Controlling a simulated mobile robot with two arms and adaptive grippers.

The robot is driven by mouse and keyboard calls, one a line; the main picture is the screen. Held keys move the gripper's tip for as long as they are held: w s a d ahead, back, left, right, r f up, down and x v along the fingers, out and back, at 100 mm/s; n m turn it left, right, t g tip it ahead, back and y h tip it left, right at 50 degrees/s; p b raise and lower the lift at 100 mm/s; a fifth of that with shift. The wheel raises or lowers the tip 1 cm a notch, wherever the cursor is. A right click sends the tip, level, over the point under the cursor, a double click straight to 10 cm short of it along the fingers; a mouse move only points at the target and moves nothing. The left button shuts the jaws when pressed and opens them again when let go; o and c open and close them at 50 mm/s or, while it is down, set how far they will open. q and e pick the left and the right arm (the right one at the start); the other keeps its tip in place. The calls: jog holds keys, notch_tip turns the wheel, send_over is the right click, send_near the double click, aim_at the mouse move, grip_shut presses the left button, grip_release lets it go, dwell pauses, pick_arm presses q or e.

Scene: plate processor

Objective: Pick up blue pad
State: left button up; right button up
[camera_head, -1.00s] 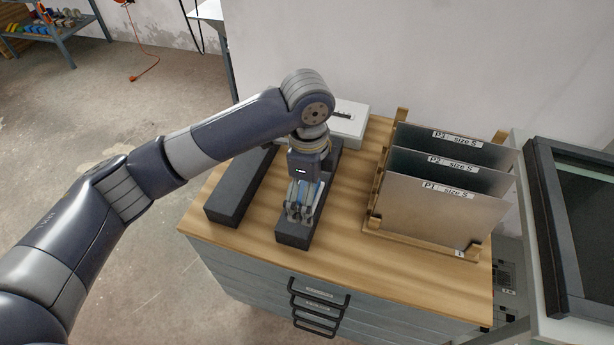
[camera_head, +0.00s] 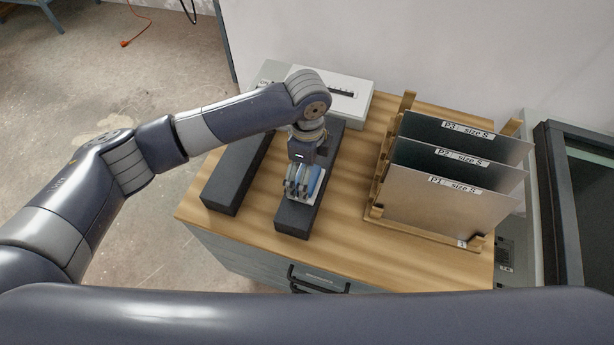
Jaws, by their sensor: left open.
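The blue pad (camera_head: 314,181) shows as a small blue patch at my left gripper, above a long dark grey block on the wooden tabletop. My left gripper (camera_head: 300,189) points down over the front part of that block, with its fingers around or right beside the pad. It is open. The fingers and wrist hide much of the pad, so I cannot tell whether they touch it. My right gripper is out of view.
The dark block (camera_head: 294,217) lies beside a second dark block (camera_head: 235,175). A grey-white box (camera_head: 350,101) stands behind. A wooden rack (camera_head: 377,212) at right holds upright metal plates (camera_head: 440,203). Bare tabletop (camera_head: 345,190) lies between block and rack.

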pick_arm(q)
notch_tip(320, 180, down, 3)
jog(key=shift+r, duration=0.15)
jog(key=shift+c, duration=1.1)
jog(key=shift+s, duration=0.15)
jog(key=c, duration=1.1)
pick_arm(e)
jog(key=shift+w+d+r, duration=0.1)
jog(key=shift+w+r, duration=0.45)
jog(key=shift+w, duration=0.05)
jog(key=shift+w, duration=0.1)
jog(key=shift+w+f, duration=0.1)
